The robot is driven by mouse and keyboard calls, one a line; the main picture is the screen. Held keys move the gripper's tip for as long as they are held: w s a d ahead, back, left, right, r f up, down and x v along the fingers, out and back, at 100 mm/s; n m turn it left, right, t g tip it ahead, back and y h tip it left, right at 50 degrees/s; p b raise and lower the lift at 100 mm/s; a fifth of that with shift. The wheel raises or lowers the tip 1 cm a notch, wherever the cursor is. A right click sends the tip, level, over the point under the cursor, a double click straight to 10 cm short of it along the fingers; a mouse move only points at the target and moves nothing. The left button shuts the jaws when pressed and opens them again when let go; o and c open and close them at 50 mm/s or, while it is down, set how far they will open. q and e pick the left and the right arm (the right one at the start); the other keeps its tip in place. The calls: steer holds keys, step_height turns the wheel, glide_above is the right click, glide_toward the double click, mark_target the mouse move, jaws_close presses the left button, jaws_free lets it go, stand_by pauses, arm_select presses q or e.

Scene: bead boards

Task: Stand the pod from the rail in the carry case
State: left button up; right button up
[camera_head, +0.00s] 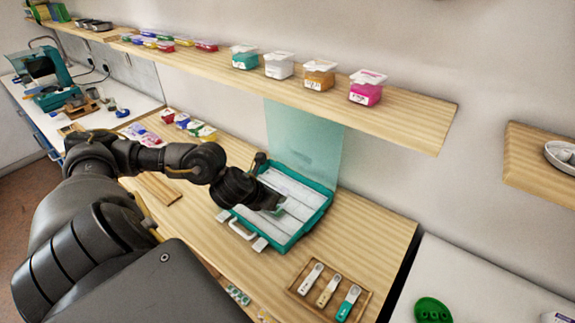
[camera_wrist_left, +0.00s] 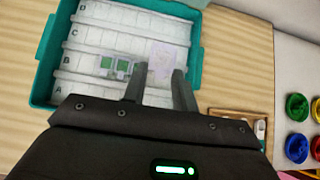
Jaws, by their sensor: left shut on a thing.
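The teal carry case (camera_head: 318,216) lies open on the wooden bench, its clear lid raised against the wall. Its white rows carry letters in the left wrist view (camera_wrist_left: 44,62). Two green-marked pods (camera_wrist_left: 106,65) (camera_wrist_left: 122,67) sit side by side in one row. My left gripper (camera_head: 272,206) is over the case; its fingers (camera_wrist_left: 158,82) are apart around a pale, faintly printed pod (camera_wrist_left: 160,58) and shut on it. Whether that pod touches the case floor, I cannot tell. My right gripper is out of view.
A wooden tray (camera_head: 303,294) with three scoops lies in front of the case. A shelf (camera_head: 415,118) with several lidded tubs runs above. A wooden strip (camera_head: 158,188) and several small colored packs (camera_head: 190,124) lie left.

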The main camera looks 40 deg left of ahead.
arm_select(q)
glide_above(287, 208)
steer(key=f, duration=0.6)
steer(key=shift+s+d+f, duration=0.15)
steer(key=shift+d+f, duration=0.05)
steer(key=shift+f, duration=0.1)
steer(key=shift+w+a+f, duration=0.1)
steer(key=shift+w+f, duration=0.1)
steer(key=shift+f, duration=1.6)
steer(key=shift+f, duration=0.1)
steer(key=o, duration=1)
steer(key=shift+o, duration=0.2)
